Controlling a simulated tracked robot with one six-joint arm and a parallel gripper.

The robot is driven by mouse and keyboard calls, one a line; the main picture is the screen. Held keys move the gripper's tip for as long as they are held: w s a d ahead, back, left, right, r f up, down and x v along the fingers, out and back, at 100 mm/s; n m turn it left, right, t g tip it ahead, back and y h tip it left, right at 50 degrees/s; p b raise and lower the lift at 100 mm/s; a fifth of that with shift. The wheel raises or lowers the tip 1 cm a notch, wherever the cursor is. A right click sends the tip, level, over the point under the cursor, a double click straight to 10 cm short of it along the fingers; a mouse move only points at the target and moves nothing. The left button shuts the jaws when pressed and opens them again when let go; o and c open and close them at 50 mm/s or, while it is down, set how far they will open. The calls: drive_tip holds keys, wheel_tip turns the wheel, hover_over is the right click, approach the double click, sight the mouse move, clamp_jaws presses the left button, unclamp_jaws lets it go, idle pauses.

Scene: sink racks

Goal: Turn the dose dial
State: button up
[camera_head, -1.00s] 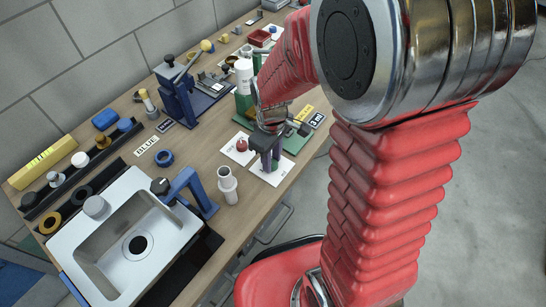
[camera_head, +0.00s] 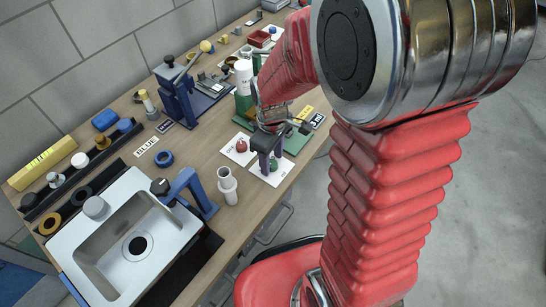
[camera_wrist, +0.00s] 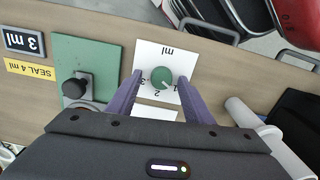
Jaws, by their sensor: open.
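The dose dial is a round green knob (camera_wrist: 162,77) on a white card (camera_wrist: 152,56) marked "ml" with the numbers 1, 2 and 3, upside down in the wrist view. A light mark on the knob seems to point between 1 and 2. My gripper (camera_wrist: 160,80) is open, with its purple fingers on either side of the knob. I cannot tell whether they touch it. In the head view my gripper (camera_head: 266,168) is over the card at the bench's front edge, and the knob is mostly hidden.
A green plate (camera_wrist: 85,65) with a black knob (camera_wrist: 75,88) lies beside the card, near a "3 ml" sign (camera_wrist: 25,42) and a yellow "SEAL 4 ml" label (camera_wrist: 30,70). A red knob (camera_head: 242,146) and a white cylinder (camera_head: 228,186) stand near my gripper.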

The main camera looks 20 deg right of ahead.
sight(272, 162)
drive_tip(key=shift+r, duration=0.15)
wheel_tip(272, 162, up, 13)
drive_tip(key=shift+r, duration=0.2)
idle(0.5)
idle(0.5)
drive_tip(key=s+r+m+t, duration=0.5)
drive_tip(key=s+r+m, duration=0.3)
drive_tip(key=s, duration=0.4)
drive_tip(key=shift+d+r+t, duration=0.2)
drive_tip(key=shift+d+t, duration=0.1)
drive_tip(key=shift+d, duration=0.15)
idle(0.4)
